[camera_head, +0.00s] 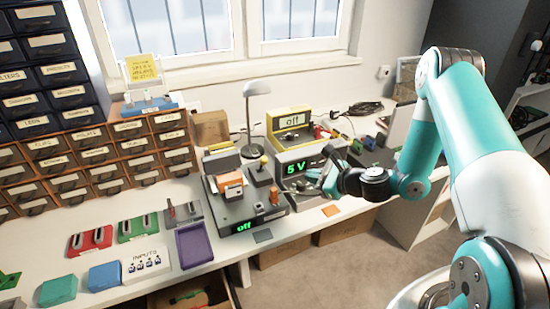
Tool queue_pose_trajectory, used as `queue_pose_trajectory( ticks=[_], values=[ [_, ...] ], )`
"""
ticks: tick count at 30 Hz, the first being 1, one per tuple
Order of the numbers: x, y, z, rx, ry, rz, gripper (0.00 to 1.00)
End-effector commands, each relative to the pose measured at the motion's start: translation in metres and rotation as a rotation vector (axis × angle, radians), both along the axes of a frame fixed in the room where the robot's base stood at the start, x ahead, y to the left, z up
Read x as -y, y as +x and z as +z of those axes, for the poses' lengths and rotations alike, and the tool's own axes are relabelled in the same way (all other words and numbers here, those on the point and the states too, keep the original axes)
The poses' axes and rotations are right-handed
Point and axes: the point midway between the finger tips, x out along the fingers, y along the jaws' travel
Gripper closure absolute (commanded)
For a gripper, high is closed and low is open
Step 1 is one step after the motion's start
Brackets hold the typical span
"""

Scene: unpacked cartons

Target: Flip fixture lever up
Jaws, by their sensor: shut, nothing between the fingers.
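A dark grey fixture (240,211) stands on the bench with a green "off" display (244,226) on its front. An orange and white block sits in its top (232,186). A stick with a pale yellow knob (263,160) stands up at its back right, and a small orange handle (274,196) is at its front right. I cannot tell for sure which of these is the lever. My gripper (322,178) is shut and empty, to the right of the fixture, in front of the grey power supply. It is apart from the fixture.
The grey power supply (297,165) reads "5 V", with a yellow meter (291,122) reading "off" behind it. A lamp (257,88) stands behind the fixture. A purple tray (193,245) and several coloured modules lie to the left. Drawer cabinets fill the back left.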

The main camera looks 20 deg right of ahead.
Motion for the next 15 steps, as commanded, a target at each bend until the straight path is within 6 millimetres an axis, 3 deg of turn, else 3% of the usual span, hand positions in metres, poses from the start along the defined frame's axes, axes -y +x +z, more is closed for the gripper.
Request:
queue_pose_trajectory(
  ticks=[4,15],
  values=[
    [0.0001,-0.0027,0.0055,-0.022,0.101,-0.049,1.00],
    [-0.0015,0.0004,0.0044,-0.022,0.101,-0.048,1.00]
  ],
)
